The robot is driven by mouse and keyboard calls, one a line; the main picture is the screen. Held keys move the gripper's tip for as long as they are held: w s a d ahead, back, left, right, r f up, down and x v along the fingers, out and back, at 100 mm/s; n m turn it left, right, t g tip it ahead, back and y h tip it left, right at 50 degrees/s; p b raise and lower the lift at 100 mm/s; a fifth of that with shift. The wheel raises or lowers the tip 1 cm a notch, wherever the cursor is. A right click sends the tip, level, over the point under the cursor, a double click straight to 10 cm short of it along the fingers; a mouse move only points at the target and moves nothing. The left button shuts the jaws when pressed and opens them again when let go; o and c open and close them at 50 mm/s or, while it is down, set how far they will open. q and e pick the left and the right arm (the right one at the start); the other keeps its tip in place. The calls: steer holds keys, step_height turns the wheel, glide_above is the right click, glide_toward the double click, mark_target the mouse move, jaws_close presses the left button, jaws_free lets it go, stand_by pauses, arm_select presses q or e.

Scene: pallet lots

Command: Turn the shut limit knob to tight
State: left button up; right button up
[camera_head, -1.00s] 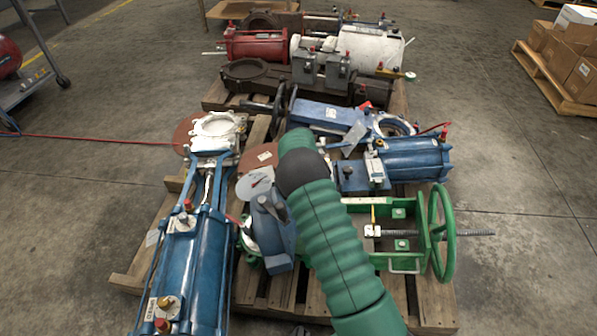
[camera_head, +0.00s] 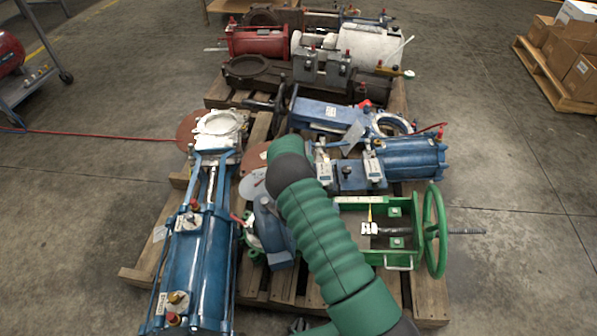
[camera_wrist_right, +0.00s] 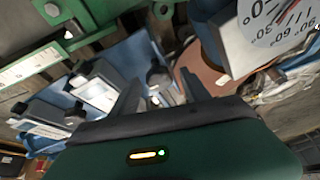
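My right arm's green sleeve crosses the middle of the pallet in the head view and hides its own gripper. In the right wrist view my right gripper (camera_wrist_right: 160,92) has two dark fingers spread apart, pointing at the blue and grey valve parts. A dark, round, knob-like piece (camera_wrist_right: 159,76) shows between the fingers, apart from them. I cannot tell whether it is the shut limit knob, and no tight mark is readable. A pale dial (camera_wrist_right: 262,38) with degree numbers and a red pointer is at the upper right there. My left gripper is not clearly seen.
A blue actuator (camera_head: 190,262) lies at the left of the wooden pallet (camera_head: 135,274). A green frame with a handwheel (camera_head: 436,230) is at the right. Blue cylinders (camera_head: 413,158) lie behind my arm. The concrete floor at both sides is mostly clear.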

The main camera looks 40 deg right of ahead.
steer(key=p+v, duration=0.8)
steer(key=v, duration=0.8)
steer(key=shift+r+p, duration=0.3)
steer(key=shift+r, duration=0.05)
steer(key=shift+a, duration=0.1)
